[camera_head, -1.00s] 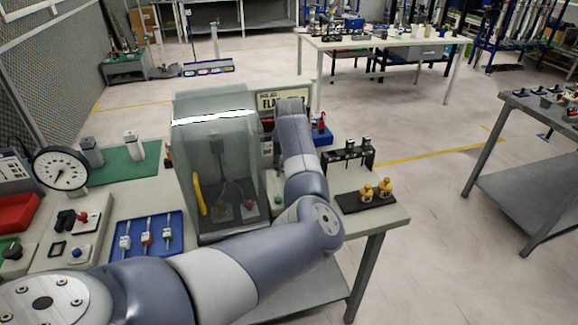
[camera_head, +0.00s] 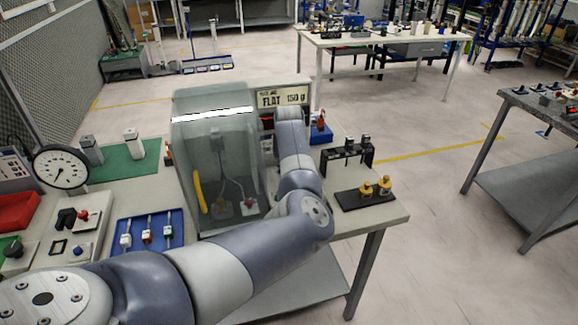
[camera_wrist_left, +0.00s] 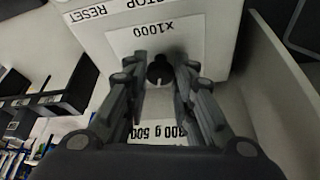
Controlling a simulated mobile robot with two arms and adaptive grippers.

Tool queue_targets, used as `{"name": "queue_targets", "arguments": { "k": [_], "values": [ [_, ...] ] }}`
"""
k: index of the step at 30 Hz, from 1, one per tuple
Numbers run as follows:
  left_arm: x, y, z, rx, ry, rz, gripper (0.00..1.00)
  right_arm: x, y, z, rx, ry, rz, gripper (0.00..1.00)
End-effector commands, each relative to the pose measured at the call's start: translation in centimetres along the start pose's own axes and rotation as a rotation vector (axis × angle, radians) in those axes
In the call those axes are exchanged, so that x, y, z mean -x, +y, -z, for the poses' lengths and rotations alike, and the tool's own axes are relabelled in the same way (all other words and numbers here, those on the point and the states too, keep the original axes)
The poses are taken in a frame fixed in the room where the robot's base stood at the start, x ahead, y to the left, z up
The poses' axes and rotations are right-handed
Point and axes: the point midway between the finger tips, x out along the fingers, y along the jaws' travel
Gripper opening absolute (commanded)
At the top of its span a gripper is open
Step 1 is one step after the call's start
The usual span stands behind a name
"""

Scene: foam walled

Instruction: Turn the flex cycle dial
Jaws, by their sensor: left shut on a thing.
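My left gripper (camera_wrist_left: 158,84) is seen in the left wrist view with its two fingers closed in on a small dark knob (camera_wrist_left: 158,68), the likely flex cycle dial. The knob sits on a pale panel under an upside-down "x1000" label (camera_wrist_left: 155,38). The fingertips cover the sides of the knob, so its pointer cannot be read. In the head view my left arm reaches across the bench past the clear-walled machine (camera_head: 215,150), and its gripper and the knob are hidden. My right gripper is not in view.
A black rack (camera_head: 348,153) and a dark tray (camera_head: 350,200) with yellow-topped weights are at the right. A blue tray (camera_head: 150,250) and a round gauge (camera_head: 60,167) are at the left.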

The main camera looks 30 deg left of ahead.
Motion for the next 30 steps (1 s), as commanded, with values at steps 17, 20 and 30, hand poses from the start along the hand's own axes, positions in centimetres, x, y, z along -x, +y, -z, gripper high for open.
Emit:
{"name": "queue_targets", "arguments": {
  "k": [17, 20, 30],
  "values": [
    [-0.2, 0.1, 0.0, 0.229, 0.0, 0.099, 0.0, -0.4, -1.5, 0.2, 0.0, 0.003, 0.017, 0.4],
    [-0.2, 0.2, 0.0, 0.304, 0.001, 0.13, 0.0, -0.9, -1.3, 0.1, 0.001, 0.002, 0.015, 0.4],
    [-0.4, 0.3, 0.1, 0.527, 0.002, 0.221, 0.0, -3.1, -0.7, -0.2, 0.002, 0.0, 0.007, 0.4]
  ]
}}
